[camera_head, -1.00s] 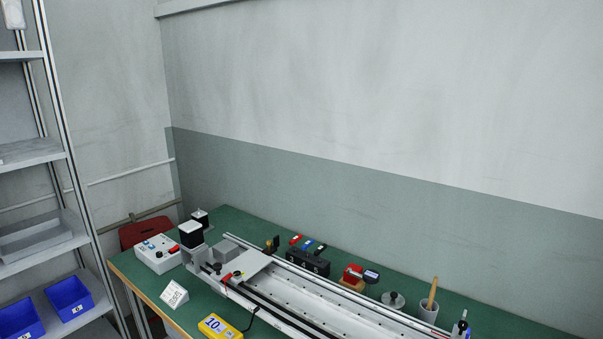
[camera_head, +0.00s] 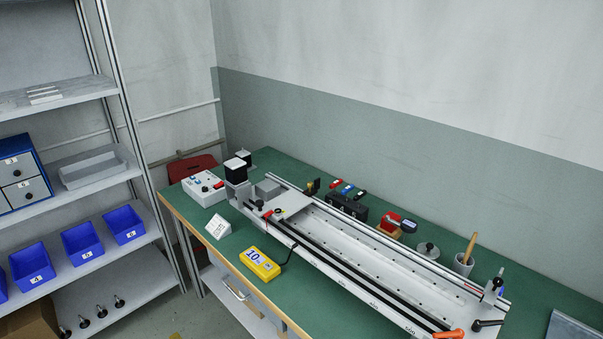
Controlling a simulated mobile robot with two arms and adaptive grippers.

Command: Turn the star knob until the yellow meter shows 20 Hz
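Black knobs show on the rail's left carriage (camera_head: 290,204) and at the rail's right end (camera_head: 493,287). A round grey disc with a black knob (camera_head: 427,250) stands behind the rail. I cannot tell which of these is the star knob. Neither of my grippers is in view.
The long rail (camera_head: 370,262) fills much of the green bench (camera_head: 235,240). A white control box (camera_head: 204,187) and a small white sign (camera_head: 218,227) stand at the left. A shelf with blue bins (camera_head: 82,242) stands left of the bench. A cup (camera_head: 463,264) stands back right.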

